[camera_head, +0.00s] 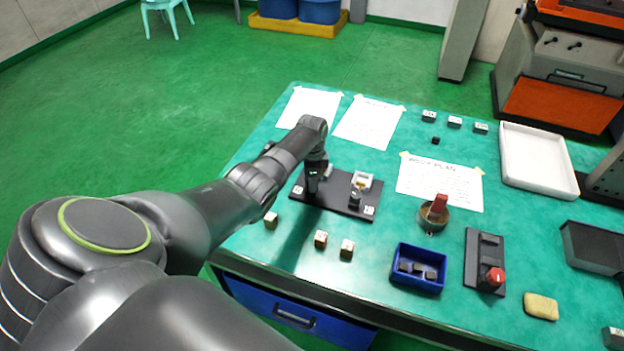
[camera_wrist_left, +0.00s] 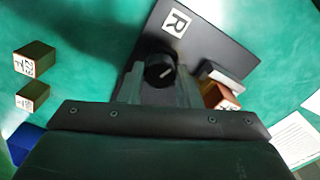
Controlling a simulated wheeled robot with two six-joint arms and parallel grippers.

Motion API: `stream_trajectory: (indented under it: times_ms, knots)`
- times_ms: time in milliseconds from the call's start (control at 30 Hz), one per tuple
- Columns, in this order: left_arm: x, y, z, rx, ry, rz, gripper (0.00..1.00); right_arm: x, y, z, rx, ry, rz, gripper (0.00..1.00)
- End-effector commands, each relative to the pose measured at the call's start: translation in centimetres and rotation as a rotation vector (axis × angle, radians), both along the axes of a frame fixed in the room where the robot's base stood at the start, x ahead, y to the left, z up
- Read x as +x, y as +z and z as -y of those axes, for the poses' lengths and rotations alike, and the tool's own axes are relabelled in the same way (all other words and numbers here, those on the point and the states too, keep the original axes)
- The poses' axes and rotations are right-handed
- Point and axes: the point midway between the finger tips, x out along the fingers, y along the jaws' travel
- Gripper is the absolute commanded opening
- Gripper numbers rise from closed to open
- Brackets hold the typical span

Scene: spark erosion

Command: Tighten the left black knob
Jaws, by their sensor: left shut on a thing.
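The black plate (camera_head: 338,200) lies on the green table with a knob toward each end. The left black knob (camera_wrist_left: 160,70), with a white pointer line, sits beside a label that looks like an R (camera_wrist_left: 177,23). My left gripper (camera_head: 312,190) points down over the plate's left end and hides this knob in the head view. In the wrist view its fingers (camera_wrist_left: 158,88) stand on both sides of the knob, shut on it. The other knob (camera_head: 355,198) stands at the plate's right end, clear of the gripper. My right gripper is not in view.
Several small blocks (camera_head: 320,239) lie along the table's front side. A blue tray (camera_head: 419,284), a cup with a red-handled tool (camera_head: 433,218) and a red-knob box (camera_head: 484,262) stand right. Taped papers (camera_head: 368,122) lie behind the plate.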

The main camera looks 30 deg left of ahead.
Motion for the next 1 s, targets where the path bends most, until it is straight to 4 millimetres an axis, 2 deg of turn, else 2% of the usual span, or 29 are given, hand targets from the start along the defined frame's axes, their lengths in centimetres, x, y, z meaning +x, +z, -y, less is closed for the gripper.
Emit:
stream_trajectory:
  times_ms: [267, 300, 433, 767, 867, 1000]
  knots:
    - [0.2, 0.2, 0.0, 0.001, -0.003, 0.005, 0.08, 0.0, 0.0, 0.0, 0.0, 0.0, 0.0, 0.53]
    - [0.2, 0.2, 0.0, 0.001, -0.002, 0.005, 0.36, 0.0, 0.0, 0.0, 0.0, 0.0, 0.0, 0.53]
    - [0.1, 0.2, 0.0, 0.002, -0.002, 0.004, 0.52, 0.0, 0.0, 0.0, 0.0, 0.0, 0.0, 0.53]
    - [0.1, 0.2, 0.0, 0.0, -0.001, 0.002, 0.52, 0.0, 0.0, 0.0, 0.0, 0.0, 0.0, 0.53]
    - [0.1, 0.9, 0.0, 0.001, -0.001, 0.002, 0.52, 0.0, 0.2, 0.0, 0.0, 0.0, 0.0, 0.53]
    - [0.1, 2.7, 0.0, 0.001, -0.002, 0.005, 0.52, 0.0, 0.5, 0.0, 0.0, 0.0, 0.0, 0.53]
